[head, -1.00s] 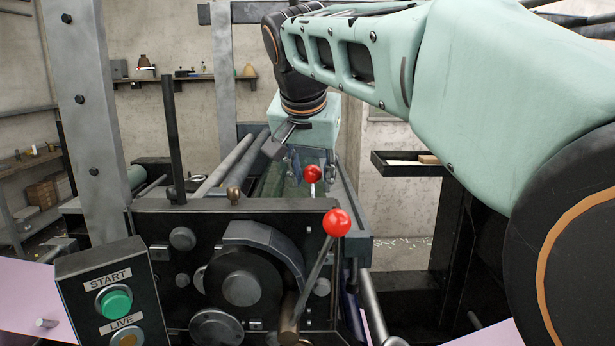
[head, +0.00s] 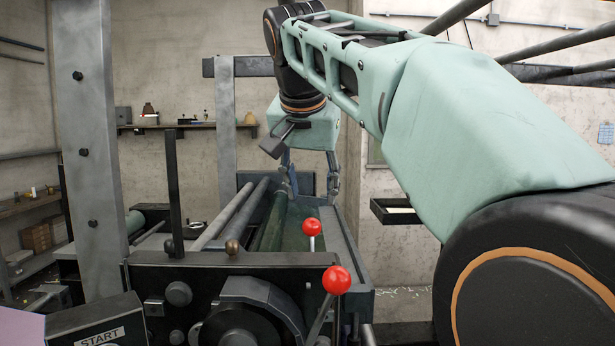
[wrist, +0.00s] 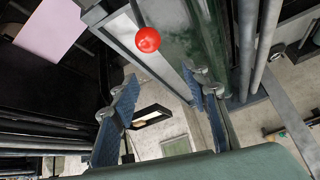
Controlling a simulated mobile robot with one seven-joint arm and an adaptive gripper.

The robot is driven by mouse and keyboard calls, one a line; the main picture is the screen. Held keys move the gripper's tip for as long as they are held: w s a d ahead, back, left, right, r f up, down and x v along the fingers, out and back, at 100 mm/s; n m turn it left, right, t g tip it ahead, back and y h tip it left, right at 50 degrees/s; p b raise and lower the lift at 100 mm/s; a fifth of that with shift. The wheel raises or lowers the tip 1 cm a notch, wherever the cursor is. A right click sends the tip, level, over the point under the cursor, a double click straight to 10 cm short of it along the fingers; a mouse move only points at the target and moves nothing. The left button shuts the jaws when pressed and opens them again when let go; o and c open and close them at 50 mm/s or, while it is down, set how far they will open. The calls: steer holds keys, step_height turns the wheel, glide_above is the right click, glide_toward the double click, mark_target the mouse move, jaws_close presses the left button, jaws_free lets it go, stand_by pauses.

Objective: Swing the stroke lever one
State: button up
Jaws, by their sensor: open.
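Two levers with red ball knobs stand on the machine: a near one (head: 336,280) on the front plate and a farther one (head: 311,227) behind it. I cannot tell which is stroke lever one. My gripper (head: 314,192) hangs open and empty above and beyond the farther knob, with its fingers apart. In the wrist view, one red knob (wrist: 147,39) shows on its thin rod, ahead of the open fingers (wrist: 160,85) and not between them. I cannot tell which lever this is.
Rollers (head: 235,212) and a dark upright post (head: 174,190) stand left of the levers. A START panel (head: 98,335) is at the lower left. A grey column (head: 93,150) rises at the left. A wall tray (head: 398,211) is at the right.

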steer(key=shift+r, duration=1.15)
